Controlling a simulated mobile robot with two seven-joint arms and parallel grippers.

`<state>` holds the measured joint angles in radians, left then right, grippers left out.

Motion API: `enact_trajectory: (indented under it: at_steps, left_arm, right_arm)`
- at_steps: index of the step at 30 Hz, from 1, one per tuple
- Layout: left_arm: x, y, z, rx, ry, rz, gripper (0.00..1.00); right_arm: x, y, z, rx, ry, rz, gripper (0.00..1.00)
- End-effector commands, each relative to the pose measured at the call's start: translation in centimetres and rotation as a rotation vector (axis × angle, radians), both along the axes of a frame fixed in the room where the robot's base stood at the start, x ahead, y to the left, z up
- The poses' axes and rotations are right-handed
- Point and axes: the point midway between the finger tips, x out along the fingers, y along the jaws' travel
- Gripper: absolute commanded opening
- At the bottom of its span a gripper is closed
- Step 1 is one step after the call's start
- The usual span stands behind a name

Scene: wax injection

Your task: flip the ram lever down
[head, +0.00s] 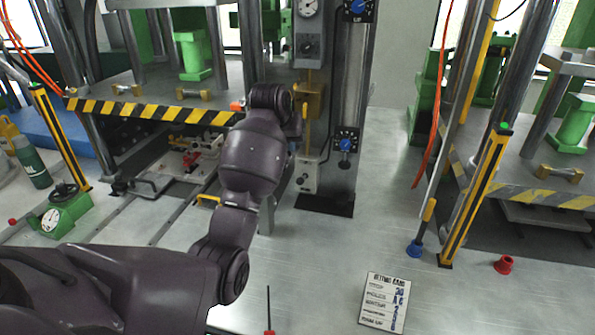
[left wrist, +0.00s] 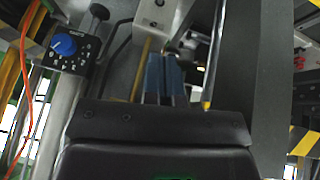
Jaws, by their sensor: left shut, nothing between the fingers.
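A yellow-gripped bar (head: 306,118), which looks like the ram lever, stands upright on the central column just right of my left wrist. A yellow-tipped rod (left wrist: 207,104) shows in the left wrist view, right of the fingers; I cannot tell if it is the same part. A gap shows between fingers and rod; contact is unclear. My right gripper is out of view.
A grey switch box (head: 308,177) and a blue-knob dial panel (head: 346,142) sit on the column. A press with a striped edge (head: 150,108) stands left. A settings card (head: 385,302), a red cap (head: 504,265) and a green gauge (head: 62,212) rest on the metal table.

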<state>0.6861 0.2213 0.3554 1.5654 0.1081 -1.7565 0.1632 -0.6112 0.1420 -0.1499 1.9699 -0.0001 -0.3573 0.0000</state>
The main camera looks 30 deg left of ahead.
Motion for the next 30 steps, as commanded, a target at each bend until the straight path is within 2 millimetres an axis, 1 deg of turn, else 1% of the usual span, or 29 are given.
enact_trajectory:
  at_steps: [3, 13, 18, 24, 30]
  left_arm:
    - [1.0, 0.0, -1.9, -0.001, 0.004, -0.001, 0.00]
    - [3.8, 0.0, -6.7, -0.002, 0.003, -0.001, 0.00]
    - [3.1, -0.5, -8.9, -0.001, 0.002, -0.001, 0.00]
    - [2.9, -0.7, -10.1, 0.000, 0.000, 0.000, 0.00]
    - [2.8, -0.8, -10.3, 0.000, 0.000, 0.000, 0.00]
  right_arm:
    - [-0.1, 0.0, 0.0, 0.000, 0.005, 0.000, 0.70]
    - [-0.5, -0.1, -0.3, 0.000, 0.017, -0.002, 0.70]
    - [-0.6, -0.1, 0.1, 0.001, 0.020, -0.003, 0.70]
    - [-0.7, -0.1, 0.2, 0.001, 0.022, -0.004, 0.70]
    - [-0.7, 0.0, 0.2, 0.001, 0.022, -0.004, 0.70]
